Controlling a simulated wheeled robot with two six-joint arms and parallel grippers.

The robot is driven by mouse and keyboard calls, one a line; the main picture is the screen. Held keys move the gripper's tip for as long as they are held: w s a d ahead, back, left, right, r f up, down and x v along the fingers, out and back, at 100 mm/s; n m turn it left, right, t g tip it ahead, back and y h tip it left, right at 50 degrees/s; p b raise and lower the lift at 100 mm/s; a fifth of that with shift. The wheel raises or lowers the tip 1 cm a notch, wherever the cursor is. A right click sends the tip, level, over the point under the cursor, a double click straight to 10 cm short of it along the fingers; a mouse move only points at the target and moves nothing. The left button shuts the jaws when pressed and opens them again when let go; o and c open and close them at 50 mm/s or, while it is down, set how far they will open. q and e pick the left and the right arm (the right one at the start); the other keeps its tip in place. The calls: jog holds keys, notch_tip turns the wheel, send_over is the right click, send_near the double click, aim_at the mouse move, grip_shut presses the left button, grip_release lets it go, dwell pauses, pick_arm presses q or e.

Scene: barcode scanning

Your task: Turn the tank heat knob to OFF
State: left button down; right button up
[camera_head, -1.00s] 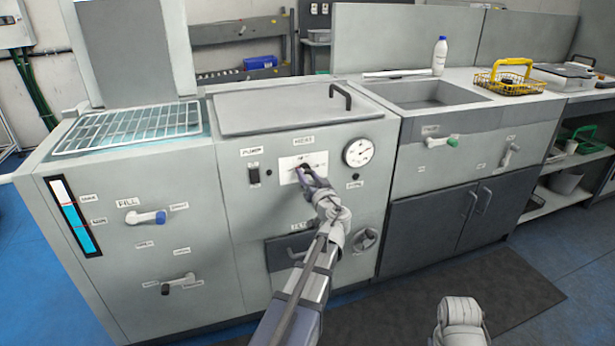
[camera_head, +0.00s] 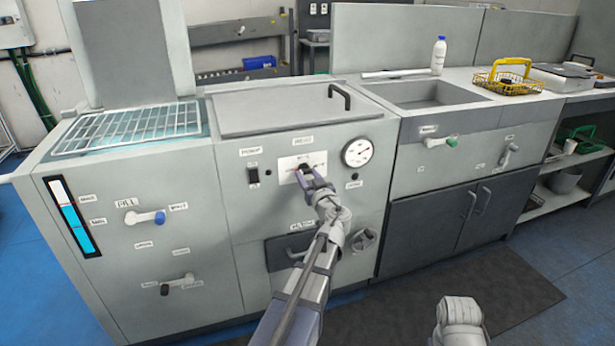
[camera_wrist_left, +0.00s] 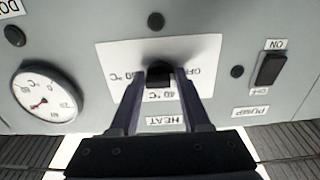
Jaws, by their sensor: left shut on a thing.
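The tank heat knob (camera_head: 303,167) is a small black knob on a white plate (camera_head: 287,164) on the front of the grey tank. In the left wrist view the knob (camera_wrist_left: 159,80) sits between my two fingertips, and the picture is upside down. My left gripper (camera_head: 308,174) is shut on the knob; it also shows in the wrist view (camera_wrist_left: 160,76). The plate (camera_wrist_left: 112,60) carries an OFF mark and temperature marks, with a HEAT label beside it. The fingers partly hide the plate, and the knob's pointer cannot be made out.
A black PUMP switch (camera_head: 254,176) is left of the plate and a round dial gauge (camera_head: 358,152) right of it. The sink cabinet (camera_head: 440,215) stands to the right.

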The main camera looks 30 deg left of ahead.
pick_arm(q)
jog(key=shift+s, duration=0.1)
jog(key=shift+c, duration=1.9)
grip_release()
jog(key=v, duration=0.7)
jog(key=shift+s+d, duration=0.25)
jog(key=shift+d, duration=0.05)
